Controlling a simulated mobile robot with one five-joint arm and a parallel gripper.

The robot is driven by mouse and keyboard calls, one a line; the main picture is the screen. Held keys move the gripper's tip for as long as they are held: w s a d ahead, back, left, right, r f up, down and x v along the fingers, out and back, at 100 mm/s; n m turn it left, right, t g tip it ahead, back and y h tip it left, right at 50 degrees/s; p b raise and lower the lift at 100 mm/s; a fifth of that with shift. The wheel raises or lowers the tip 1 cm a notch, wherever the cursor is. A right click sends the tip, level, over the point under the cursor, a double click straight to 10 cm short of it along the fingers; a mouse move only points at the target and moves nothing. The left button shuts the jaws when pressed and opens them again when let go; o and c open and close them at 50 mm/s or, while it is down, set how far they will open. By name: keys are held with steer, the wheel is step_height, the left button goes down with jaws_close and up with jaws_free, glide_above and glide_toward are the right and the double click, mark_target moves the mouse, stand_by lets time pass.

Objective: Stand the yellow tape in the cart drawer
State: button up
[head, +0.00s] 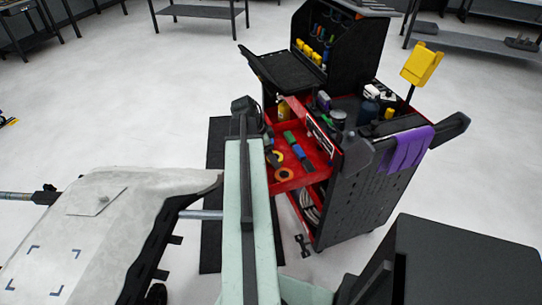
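The cart drawer (316,157) is red and pulled out at the left side of the black tool cart (362,192). A small yellow curved piece (279,156) lies low in the drawer, close to my arm; it looks like the yellow tape, but it is too small to tell whether it stands or lies flat. An orange ring (284,174) lies flat near the drawer's front corner. My pale green arm runs up the middle of the picture. Its dark end, seemingly my gripper (243,104), is beside the drawer's left edge; its fingers cannot be made out.
Green and blue rolls (296,145) lie in the drawer. Bottles and cans crowd the cart top, and a purple cloth (408,148) hangs at its right. A pale covered panel (95,225) is at left; a black box (462,262) stands at lower right. Open floor lies at upper left.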

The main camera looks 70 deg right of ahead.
steer(key=p+v, duration=0.7)
steer(key=shift+r, duration=0.35)
steer(key=shift+w+a, duration=0.1)
steer(key=shift+w, duration=0.05)
